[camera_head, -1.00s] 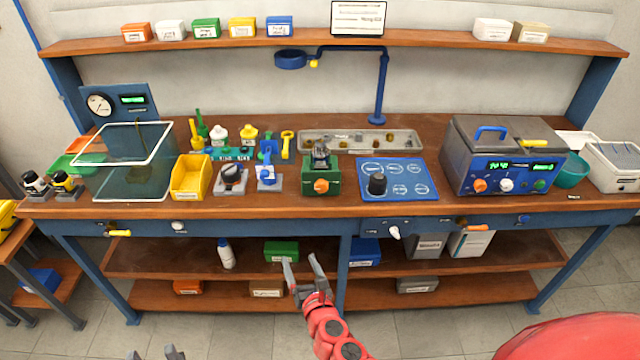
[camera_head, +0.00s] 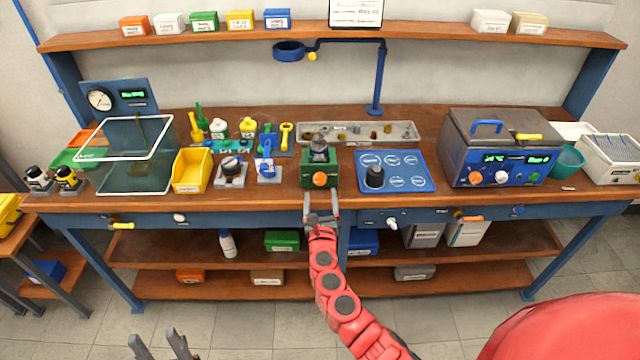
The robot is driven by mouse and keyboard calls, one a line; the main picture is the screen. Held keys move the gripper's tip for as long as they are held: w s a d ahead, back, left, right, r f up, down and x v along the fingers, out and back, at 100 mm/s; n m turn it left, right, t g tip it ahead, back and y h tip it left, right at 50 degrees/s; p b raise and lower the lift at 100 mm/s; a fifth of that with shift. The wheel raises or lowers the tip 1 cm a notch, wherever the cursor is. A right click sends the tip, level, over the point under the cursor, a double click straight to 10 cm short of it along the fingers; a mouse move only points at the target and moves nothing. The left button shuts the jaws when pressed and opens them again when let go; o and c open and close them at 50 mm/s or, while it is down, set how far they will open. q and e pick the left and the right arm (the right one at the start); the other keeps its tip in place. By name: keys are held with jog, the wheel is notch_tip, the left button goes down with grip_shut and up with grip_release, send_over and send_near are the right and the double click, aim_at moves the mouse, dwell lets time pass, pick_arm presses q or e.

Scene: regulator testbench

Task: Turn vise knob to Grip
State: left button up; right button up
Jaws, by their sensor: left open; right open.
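The green vise (camera_head: 320,160) stands at the front of the bench, with a grey part on top. Its orange knob (camera_head: 319,179) is on the front face; its marking is too small to read. My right gripper (camera_head: 320,199) is open and empty, just below the knob in the picture, in front of the bench edge. Its fingers point toward the vise, apart from the knob as far as I can tell. My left gripper (camera_head: 158,343) is open and empty at the bottom edge, far from the vise.
A blue panel (camera_head: 411,184) with a black knob (camera_head: 374,176) lies right of the vise. A blue-and-white fixture (camera_head: 268,172) and a black-knobbed unit (camera_head: 231,172) stand to the left. A long grey tray (camera_head: 405,133) lies behind.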

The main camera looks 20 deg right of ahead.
aim_at(320, 182)
jog(key=b+x, duration=0.1)
jog(key=x, duration=0.4)
jog(key=shift+w+d, duration=0.1)
jog(key=shift+w, duration=0.25)
grip_shut()
